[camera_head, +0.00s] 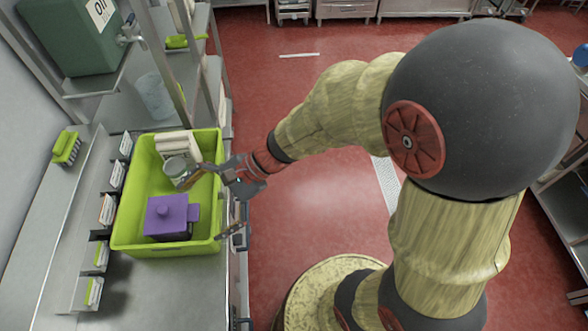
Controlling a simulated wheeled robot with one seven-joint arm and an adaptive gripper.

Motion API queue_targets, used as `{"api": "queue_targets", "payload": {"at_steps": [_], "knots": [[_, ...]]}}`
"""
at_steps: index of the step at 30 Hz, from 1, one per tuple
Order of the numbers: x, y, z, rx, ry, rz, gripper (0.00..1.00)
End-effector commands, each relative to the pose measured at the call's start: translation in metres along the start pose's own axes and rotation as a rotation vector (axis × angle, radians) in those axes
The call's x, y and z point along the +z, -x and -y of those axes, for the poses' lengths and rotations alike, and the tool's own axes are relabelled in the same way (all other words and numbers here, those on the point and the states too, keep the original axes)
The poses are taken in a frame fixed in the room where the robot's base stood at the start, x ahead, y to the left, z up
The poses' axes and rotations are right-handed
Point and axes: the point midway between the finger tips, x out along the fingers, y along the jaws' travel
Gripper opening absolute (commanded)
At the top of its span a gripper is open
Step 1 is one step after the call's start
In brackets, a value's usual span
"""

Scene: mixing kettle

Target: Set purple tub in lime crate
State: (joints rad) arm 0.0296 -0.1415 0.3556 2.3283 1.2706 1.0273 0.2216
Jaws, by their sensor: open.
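The lime crate (122,240) stands on the steel counter at the left. My gripper (210,207) is open at the crate's right wall, with one finger reaching over the rim and the other lower down near the front right corner. The tub lies left of the fingers and appears apart from them.
A pale jar (175,167) and a white container (178,143) are in the crate's far half. Small labelled holders line the crate's left side. A green brush (67,147) lies on the left counter. Shelf posts and a green canister (70,35) stand behind. The red floor is open.

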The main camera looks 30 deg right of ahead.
Motion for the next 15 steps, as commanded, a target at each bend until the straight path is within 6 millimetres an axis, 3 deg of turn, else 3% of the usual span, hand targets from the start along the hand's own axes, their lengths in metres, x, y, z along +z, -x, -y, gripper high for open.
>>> {"api": "queue_targets", "payload": {"at_steps": [1,3,7,15], "knots": [[0.012,0.017,-0.009,0.045,0.147,-0.049,1.0],[0.018,0.04,-0.025,0.121,0.338,-0.128,1.0],[0.019,0.09,-0.048,0.26,0.677,-0.306,1.0],[0.009,0.205,-0.063,0.524,1.195,-0.711,1.0]]}}
